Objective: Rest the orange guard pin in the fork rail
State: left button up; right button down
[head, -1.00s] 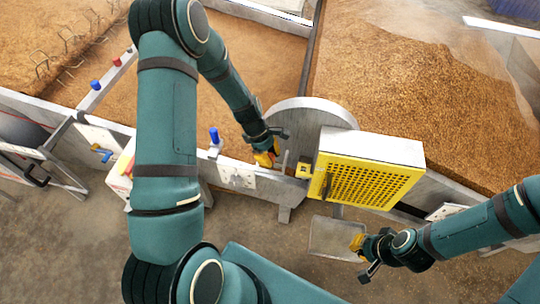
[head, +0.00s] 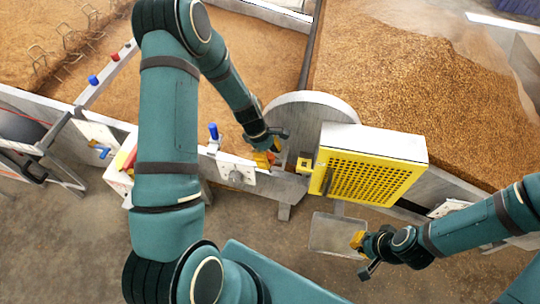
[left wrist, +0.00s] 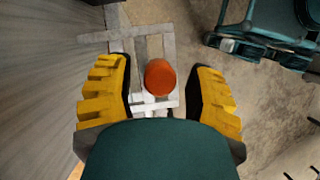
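The orange guard pin (left wrist: 160,77) shows its round end in the left wrist view, between the two yellow fingers of my left gripper (left wrist: 158,95), with a gap on each side. That gripper is open. Below the pin is a pale grey slotted metal piece (left wrist: 150,48), which looks like the fork rail; whether the pin rests in it I cannot tell. In the head view my left gripper (head: 264,158) is beside the grey disc, largely hiding the pin. My right gripper (head: 362,254) is at lower right, away from the pin; its finger opening is unclear.
A yellow perforated guard box (head: 372,178) stands right of the large grey disc (head: 318,108). A grey tray (head: 336,233) is below it, close to my right gripper. A blue-handled part (head: 213,132) stands on the trough wall left of my left gripper. Grain beds lie behind.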

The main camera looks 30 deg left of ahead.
pick_arm(q)
jog(key=shift+r, duration=0.1)
jog(key=v, duration=1.1)
jog(key=shift+a+r, duration=0.25)
jog(key=shift+r, duration=0.1)
jog(key=s+d+f+m, duration=0.6)
jog(key=d+m, duration=0.2)
jog(key=d, duration=0.1)
jog(key=s+d+f+m+t, duration=0.1)
jog(key=s+d+f+m, duration=0.6)
jog(key=d, duration=0.3)
jog(key=shift+d+m+t, duration=0.2)
jog(key=shift+m+t, duration=0.1)
jog(key=shift+m, duration=0.5)
